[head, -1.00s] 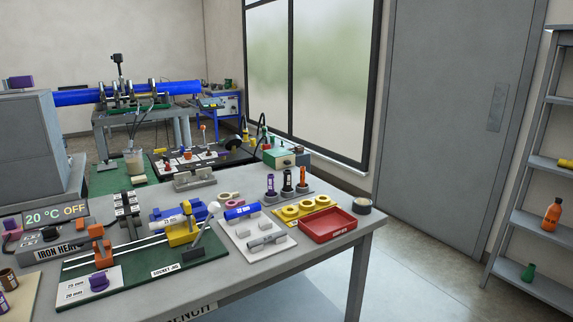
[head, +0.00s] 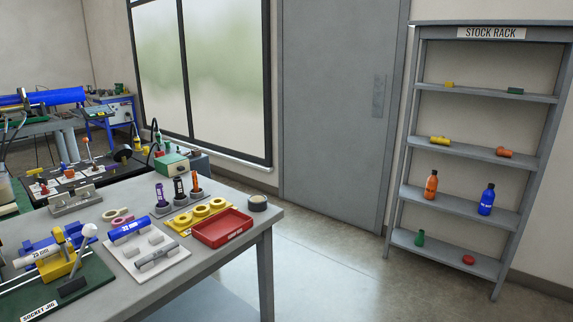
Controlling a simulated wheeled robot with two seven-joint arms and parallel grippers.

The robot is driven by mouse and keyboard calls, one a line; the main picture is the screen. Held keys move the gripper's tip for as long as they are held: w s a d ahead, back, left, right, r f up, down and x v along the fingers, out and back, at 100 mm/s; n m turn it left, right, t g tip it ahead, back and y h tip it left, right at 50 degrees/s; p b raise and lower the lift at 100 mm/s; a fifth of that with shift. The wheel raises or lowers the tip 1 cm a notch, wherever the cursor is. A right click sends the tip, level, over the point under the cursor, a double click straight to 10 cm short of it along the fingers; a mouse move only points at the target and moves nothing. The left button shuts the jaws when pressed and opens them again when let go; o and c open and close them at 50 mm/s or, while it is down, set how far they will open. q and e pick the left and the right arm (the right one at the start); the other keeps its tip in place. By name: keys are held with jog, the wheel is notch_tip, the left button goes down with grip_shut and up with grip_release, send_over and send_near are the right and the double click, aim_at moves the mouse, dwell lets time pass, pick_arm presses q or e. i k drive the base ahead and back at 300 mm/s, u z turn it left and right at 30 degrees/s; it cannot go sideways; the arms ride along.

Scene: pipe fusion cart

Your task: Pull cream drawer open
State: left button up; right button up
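No cream drawer shows in the head view. Neither of my grippers is in view. The grey workbench (head: 215,275) fills the lower left, and no drawer front can be seen on the part of it that shows.
A red tray (head: 222,228), a black tape roll (head: 258,202) and a green socket jig (head: 75,300) sit on the bench. The grey stock rack (head: 475,150) stands at the right. Floor between bench, grey door (head: 333,110) and rack is clear.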

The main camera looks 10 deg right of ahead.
aim_at(174, 166)
jog(key=z, duration=1.1)
jog(key=i, duration=3.4)
jog(key=u, duration=3.65)
jog(key=i, duration=0.55)
jog(key=u, duration=0.05)
